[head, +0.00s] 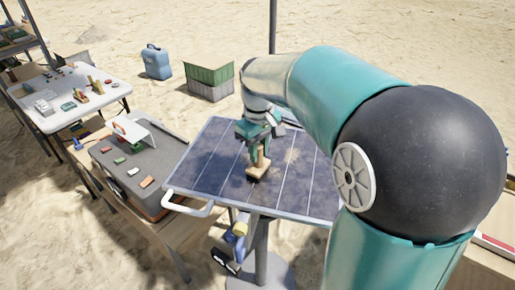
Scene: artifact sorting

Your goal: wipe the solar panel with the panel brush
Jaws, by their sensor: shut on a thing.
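The solar panel (215,187) is a dark blue, gridded, framed panel on a post, in the middle of the head view. Brownish dust patches lie on its surface, and its right part is hidden behind my arm. My gripper (259,148) points down over the panel and is shut on the panel brush (258,171). The brush is tan and wooden, with a dark underside. It appears to touch the panel a little right of the middle of the visible part; I cannot tell the exact contact.
A grey-topped case (128,165) with small coloured pieces stands left of the panel. Behind it, a white table (50,121) holds small items. A green crate (209,77) and a blue jerrycan (156,62) stand on the sand. A white handle (188,208) juts from the panel's front left.

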